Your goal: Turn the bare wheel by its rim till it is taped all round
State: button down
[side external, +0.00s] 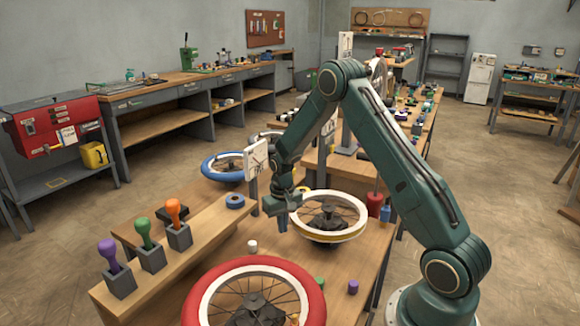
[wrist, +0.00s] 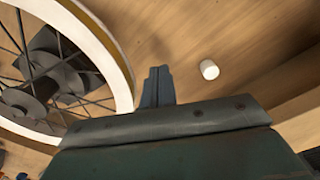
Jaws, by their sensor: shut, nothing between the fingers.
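The bare wheel (side external: 361,222) lies flat on a dark hub stand on the bench, with a white rim and thin spokes. A yellowish band runs along part of its rim; how far it reaches round cannot be told. Its rim (wrist: 122,88) and dark hub fill the left of the wrist view. My gripper (side external: 283,226) points down just outside the rim's left side in the side view. Its fingers (wrist: 158,78) are shut together and empty, beside the rim in the wrist view. Whether they touch the rim is unclear.
A white cylinder (side external: 252,246) stands close to my gripper and shows in the wrist view (wrist: 209,69). A red-tyred wheel (side external: 205,290) is in front, a blue one (side external: 208,168) behind. A red container (side external: 375,203) stands right.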

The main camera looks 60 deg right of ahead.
jog(key=shift+s+d, duration=0.45)
jog(key=shift+d, duration=0.35)
jog(key=s+a, duration=0.6)
jog(key=s, duration=0.4)
jog(key=shift+s, duration=0.2)
jog(key=shift+a, duration=0.1)
jog(key=w+a, duration=0.2)
jog(key=a, duration=0.1)
jog(key=shift+w+a, duration=0.1)
jog(key=shift+a, duration=0.1)
dwell(0.3)
